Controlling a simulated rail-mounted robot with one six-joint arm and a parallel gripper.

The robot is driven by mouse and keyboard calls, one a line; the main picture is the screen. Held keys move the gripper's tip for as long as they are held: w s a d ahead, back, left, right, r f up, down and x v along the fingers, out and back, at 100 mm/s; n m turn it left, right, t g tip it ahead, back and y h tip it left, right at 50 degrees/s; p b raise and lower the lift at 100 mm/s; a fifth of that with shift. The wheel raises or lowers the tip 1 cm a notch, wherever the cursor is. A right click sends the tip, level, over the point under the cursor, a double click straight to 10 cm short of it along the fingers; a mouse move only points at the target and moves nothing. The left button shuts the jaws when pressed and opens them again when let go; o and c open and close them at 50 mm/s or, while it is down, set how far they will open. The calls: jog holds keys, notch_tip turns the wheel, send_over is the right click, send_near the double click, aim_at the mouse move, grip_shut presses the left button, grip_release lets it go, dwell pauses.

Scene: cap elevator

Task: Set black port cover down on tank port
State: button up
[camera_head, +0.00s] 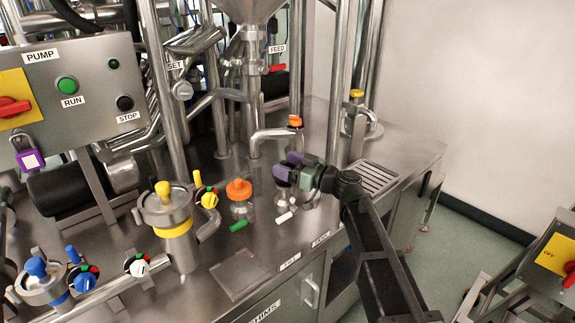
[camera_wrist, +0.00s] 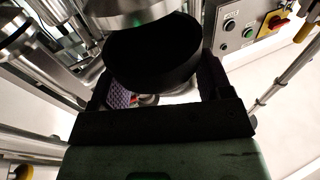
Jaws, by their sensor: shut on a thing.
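My gripper (camera_head: 291,168) reaches in from the right over the steel deck, near the middle of the head view. In the wrist view its dark fingers (camera_wrist: 160,100) are shut on a black round cover (camera_wrist: 152,55). In the head view the cover (camera_head: 283,174) is a small dark shape at the fingertips, partly hidden by them. I cannot tell which opening is the tank port.
A steel pot with a yellow knob (camera_head: 165,208) stands left, and a blue-knobbed pot (camera_head: 42,278) further left. A vertical steel pipe (camera_head: 337,90) rises close behind the gripper. A pump control box (camera_head: 75,88) is at upper left. A slotted drain (camera_head: 375,178) lies right.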

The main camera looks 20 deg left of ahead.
jog(key=shift+f, duration=0.2)
dwell(0.5)
jog(key=shift+f+b, duration=0.3)
jog(key=shift+b, duration=0.2)
jog(key=shift+f+b, duration=1.45)
jog(key=shift+f, duration=0.05)
jog(key=o, duration=1)
jog(key=v, duration=1.1)
jog(key=shift+d+b, duration=0.15)
jog(key=shift+b, duration=0.25)
